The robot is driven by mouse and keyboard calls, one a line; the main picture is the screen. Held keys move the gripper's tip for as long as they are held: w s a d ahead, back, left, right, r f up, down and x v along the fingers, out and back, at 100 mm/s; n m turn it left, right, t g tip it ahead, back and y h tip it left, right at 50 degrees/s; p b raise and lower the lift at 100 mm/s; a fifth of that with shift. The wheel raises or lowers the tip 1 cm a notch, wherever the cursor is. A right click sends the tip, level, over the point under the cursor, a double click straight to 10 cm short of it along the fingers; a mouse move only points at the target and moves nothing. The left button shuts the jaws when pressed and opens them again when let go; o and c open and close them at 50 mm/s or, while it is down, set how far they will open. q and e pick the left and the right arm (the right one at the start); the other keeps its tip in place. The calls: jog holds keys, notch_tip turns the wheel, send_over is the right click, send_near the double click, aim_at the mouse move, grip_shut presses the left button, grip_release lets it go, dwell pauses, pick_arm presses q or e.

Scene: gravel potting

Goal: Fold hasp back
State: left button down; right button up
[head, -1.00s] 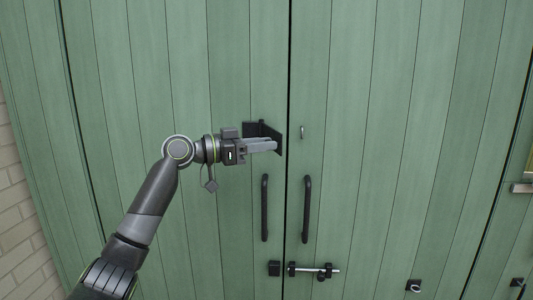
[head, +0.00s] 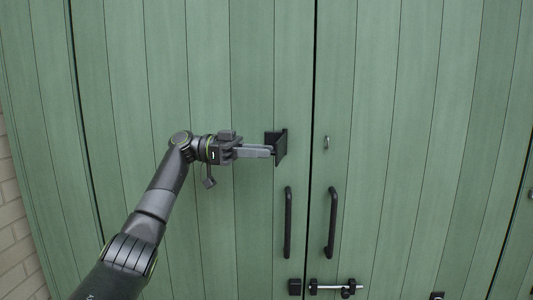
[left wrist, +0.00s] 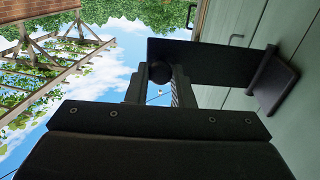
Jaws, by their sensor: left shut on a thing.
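The hasp (head: 281,144) is a black plate on the left green door, left of the door seam. Its flap stands out from the door. In the left wrist view the flap (left wrist: 215,62) runs from its door-side mount (left wrist: 272,84) to my fingers, with a dark round knob (left wrist: 160,72) between them. My left gripper (head: 268,151) is shut on the hasp flap near its free end. The finger contact is partly hidden in the head view. A small metal staple (head: 326,142) sits on the right door, apart from the hasp. My right gripper is not in view.
Two black upright handles, left (head: 288,222) and right (head: 332,222), flank the seam below the hasp. A sliding bolt (head: 332,287) sits lower down. The door face left of the hasp looks clear apart from my arm. A brick wall (head: 22,240) stands far left.

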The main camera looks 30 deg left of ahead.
pick_arm(q)
jog(key=shift+f, duration=0.1)
dwell(0.3)
jog(key=c, duration=1.3)
grip_release()
jog(key=shift+a, duration=0.1)
jog(key=shift+o, duration=0.2)
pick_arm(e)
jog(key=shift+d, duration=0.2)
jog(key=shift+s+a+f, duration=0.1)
